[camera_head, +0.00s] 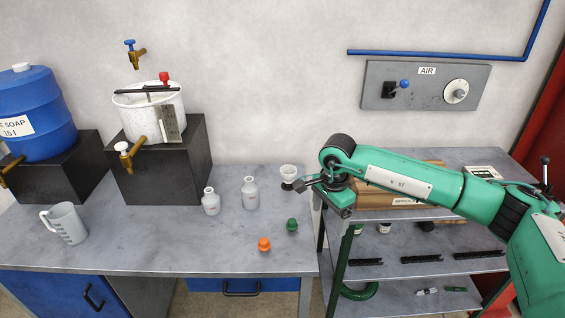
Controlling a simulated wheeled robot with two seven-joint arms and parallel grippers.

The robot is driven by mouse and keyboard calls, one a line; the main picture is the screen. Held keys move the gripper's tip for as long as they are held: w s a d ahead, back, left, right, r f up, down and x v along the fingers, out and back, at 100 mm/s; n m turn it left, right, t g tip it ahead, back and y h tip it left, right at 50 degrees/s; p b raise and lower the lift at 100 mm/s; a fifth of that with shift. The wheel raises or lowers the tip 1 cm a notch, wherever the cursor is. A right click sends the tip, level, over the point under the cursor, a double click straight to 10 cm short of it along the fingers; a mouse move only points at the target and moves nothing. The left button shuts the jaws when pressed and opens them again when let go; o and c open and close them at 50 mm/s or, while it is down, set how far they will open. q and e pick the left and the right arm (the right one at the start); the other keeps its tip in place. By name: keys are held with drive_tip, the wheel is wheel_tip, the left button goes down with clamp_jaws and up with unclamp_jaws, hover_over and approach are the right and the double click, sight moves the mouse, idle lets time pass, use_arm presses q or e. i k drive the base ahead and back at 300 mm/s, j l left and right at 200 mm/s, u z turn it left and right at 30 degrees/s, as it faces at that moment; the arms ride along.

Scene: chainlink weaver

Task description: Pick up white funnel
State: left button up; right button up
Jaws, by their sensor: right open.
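The white funnel (289,173) is small and stands at the back right of the grey workbench, close to the bench's right end. My right gripper (291,185) reaches in from the right, with its fingertips at the lower part of the funnel. Its jaws are open, and the funnel's lower end is partly hidden by them. I cannot tell whether the fingers touch the funnel. My left gripper is not in view.
Two white bottles (250,193) (211,201) stand left of the funnel. A green cap (292,225) and an orange cap (264,244) lie in front. A measuring jug (65,224), white bucket (150,112) and blue soap barrel (37,112) stand left. A metal shelf (400,268) stands right.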

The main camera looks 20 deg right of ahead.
sight(288, 171)
drive_tip(key=i, duration=1.3)
